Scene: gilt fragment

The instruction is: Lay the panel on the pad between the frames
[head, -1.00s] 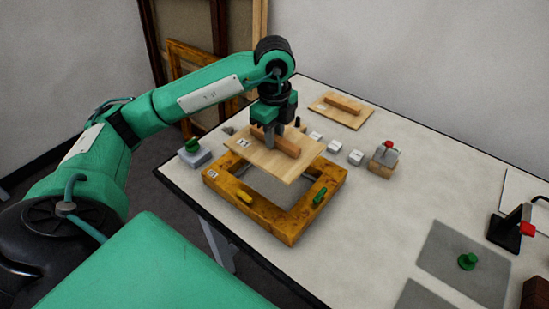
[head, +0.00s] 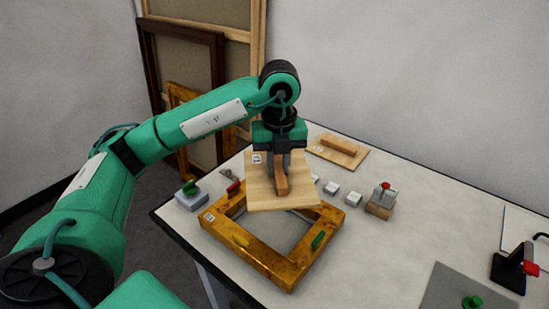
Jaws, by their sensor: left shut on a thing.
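My left gripper (head: 280,168) is shut on the wooden bar on top of a light wood panel (head: 261,193). It holds the panel in the air above the back part of a gilt frame (head: 257,260) on the table. A small white label shows on the panel's far left corner. The panel hides part of the frame's back side. A grey pad (head: 442,291) lies at the lower right and is cut off by the picture edge. A second frame on the table is not visible. My right gripper is not in view.
A similar panel with a bar (head: 349,153) lies at the back. Small white blocks (head: 355,198), a wooden block with a red knob (head: 380,209) and a grey block with a green knob (head: 192,200) surround the frame. A black stand (head: 510,270) is at right.

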